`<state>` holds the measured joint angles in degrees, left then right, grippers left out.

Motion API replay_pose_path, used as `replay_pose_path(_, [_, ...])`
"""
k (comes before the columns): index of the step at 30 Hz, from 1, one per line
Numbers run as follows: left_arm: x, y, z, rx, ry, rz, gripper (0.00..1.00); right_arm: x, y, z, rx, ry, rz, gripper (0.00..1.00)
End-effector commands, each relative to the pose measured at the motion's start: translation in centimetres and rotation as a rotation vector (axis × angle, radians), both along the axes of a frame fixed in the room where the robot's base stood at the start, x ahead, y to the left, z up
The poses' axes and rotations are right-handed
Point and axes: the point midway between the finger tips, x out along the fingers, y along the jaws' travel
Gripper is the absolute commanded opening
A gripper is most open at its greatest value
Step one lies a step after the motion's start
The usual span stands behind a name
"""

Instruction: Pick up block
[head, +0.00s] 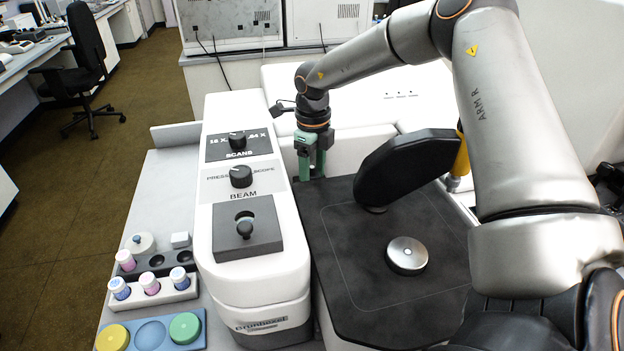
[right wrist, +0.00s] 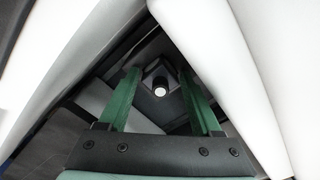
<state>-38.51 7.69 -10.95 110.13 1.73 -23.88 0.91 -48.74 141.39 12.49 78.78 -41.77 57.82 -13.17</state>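My right gripper (head: 312,170) points down behind the black stage, beside the white microscope housing. Its two green fingers stand apart, and they also show in the right wrist view (right wrist: 160,80). Between and beyond the fingertips there, a small dark square piece (right wrist: 154,73) with a bright round end is visible. I cannot tell whether it is the block, and no finger visibly grips it. My left gripper is not in view.
The white console (head: 255,283) with knobs stands left of the black stage (head: 350,285), which bears a round metal disc (head: 407,255). A black paddle-shaped part (head: 400,170) overhangs the stage. A vial rack (head: 170,293) and blue tray (head: 200,337) sit lower left. White walls closely flank my right gripper.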

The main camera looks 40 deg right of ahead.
Motion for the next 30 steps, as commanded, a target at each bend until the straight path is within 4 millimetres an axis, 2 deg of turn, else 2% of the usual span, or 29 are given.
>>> replay_pose_path(2, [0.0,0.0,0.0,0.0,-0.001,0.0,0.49,0.0,0.0,0.0,0.0,0.0,0.0,0.55])
replay_pose_path(17, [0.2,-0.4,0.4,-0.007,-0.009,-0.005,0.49,0.0,0.0,0.1,0.0,0.0,0.0,0.0])
replay_pose_path(25, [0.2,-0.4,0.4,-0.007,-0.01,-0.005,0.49,0.1,0.0,0.3,0.0,-0.002,0.0,0.0])
replay_pose_path(30, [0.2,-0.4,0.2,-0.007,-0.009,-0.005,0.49,0.2,0.0,2.6,-0.001,-0.007,0.0,0.0])
